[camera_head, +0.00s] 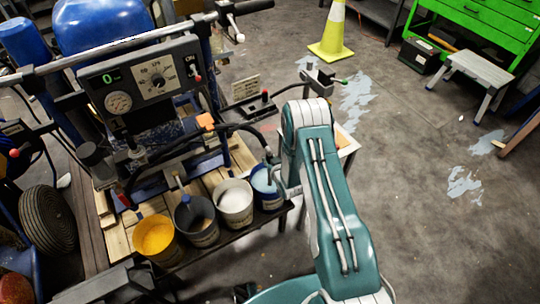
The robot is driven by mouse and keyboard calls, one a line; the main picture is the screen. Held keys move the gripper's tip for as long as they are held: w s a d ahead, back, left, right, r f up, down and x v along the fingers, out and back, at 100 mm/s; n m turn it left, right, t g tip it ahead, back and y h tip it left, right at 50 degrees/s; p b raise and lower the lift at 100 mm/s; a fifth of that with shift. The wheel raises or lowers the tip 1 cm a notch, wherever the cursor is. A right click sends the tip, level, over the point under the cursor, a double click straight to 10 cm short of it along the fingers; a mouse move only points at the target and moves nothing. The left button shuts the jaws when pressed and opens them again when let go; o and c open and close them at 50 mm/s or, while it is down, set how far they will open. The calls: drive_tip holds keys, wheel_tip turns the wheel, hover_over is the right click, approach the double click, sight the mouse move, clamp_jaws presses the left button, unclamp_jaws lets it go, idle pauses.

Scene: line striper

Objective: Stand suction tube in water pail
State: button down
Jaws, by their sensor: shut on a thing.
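The water pail (268,197) is a blue bucket with pale bluish liquid, at the right end of a row of buckets. A dark hose (245,127) arches from the machine down toward this pail. It leads to a grey suction tube (269,168) at the pail's mouth. My gripper (279,177) is beside the pail's right rim, small and partly hidden by my teal arm. It is shut on the suction tube. I cannot tell how deep the tube's lower end sits in the pail or whether it touches the bottom.
A white-filled bucket (234,207), a dark bucket (196,222) with a handled tool, and a yellow-paint bucket (157,242) stand left of the pail. The striping machine (140,80) rises behind them. Open floor (420,220) lies right; a cone (331,40) stands farther back.

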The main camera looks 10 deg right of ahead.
drive_tip(key=f, duration=0.3)
drive_tip(key=shift+d+f, duration=0.2)
drive_tip(key=shift+f, duration=2.9)
drive_tip(key=shift+c, duration=1.7)
unclamp_jaws()
drive_tip(key=shift+s+f, duration=0.1)
drive_tip(key=v, duration=1.1)
drive_tip(key=shift+s, duration=0.35)
drive_tip(key=shift+r, duration=0.25)
